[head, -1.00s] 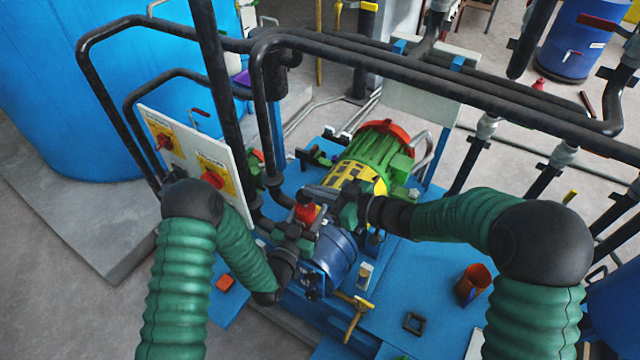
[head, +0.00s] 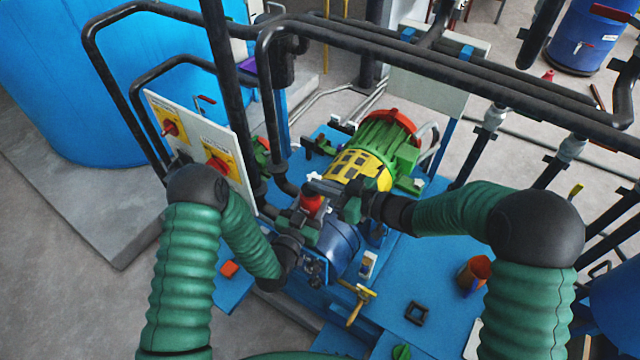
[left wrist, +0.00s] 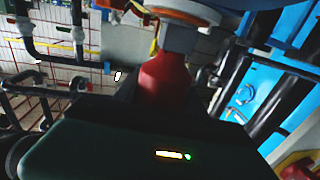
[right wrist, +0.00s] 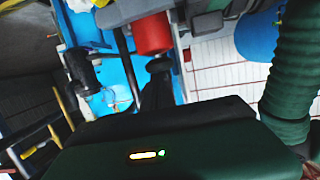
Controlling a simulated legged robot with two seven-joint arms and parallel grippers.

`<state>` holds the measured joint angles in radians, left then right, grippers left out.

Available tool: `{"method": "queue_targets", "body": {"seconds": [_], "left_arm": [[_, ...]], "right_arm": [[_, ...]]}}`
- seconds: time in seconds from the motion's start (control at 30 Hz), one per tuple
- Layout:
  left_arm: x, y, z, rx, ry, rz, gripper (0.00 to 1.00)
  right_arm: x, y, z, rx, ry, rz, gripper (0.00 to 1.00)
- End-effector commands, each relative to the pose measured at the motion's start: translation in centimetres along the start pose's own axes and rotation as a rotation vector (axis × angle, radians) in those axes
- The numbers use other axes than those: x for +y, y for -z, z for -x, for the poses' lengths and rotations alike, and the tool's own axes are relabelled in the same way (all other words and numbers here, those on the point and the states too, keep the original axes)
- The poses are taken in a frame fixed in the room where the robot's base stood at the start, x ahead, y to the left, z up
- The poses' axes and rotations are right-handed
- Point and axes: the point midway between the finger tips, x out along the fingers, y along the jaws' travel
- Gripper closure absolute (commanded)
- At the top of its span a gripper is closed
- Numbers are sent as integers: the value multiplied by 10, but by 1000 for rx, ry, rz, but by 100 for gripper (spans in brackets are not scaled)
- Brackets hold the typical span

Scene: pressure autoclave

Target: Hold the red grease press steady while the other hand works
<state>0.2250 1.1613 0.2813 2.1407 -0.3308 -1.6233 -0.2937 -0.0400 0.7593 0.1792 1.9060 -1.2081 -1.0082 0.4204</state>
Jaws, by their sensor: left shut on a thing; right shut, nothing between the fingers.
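The red grease press (head: 312,203) stands above the blue pump housing (head: 340,240), in front of the yellow-and-green motor. My left gripper (head: 308,222) is shut on it from the near left; the red body also shows between the dark fingers in the left wrist view (left wrist: 164,78). My right gripper (head: 350,198) is shut and empty, just right of the press and close to it; whether they touch I cannot tell. A red cylinder, likely the press, shows at the top of the right wrist view (right wrist: 152,35). The press's lower end is hidden in the head view.
Black pipes (head: 440,75) cross above the work area. A panel with red-and-yellow switches (head: 200,150) stands left. An orange cup (head: 474,272), a yellow-handled valve (head: 358,300) and a small dark square frame (head: 417,312) are on the blue base, whose right part is fairly clear.

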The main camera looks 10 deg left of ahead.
Motion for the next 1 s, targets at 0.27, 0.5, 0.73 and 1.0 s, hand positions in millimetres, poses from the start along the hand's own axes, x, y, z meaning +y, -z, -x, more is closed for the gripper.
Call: {"method": "queue_targets", "body": {"seconds": [0.27, 0.5, 0.73, 1.0], "left_arm": [[2, 0, 0, 1, -3, 2, 100], [1, 0, 0, 0, -2, 2, 100], [1, 0, 0, 0, -2, 2, 100], [0, 0, 0, 1, -1, 1, 100]], "right_arm": [[3, 36, 23, -2, -6, 1, 100], [2, 37, 80, 2, -4, 2, 100], [1, 37, 107, 5, 0, 1, 100], [1, 37, 109, 5, 1, 1, 100]]}}
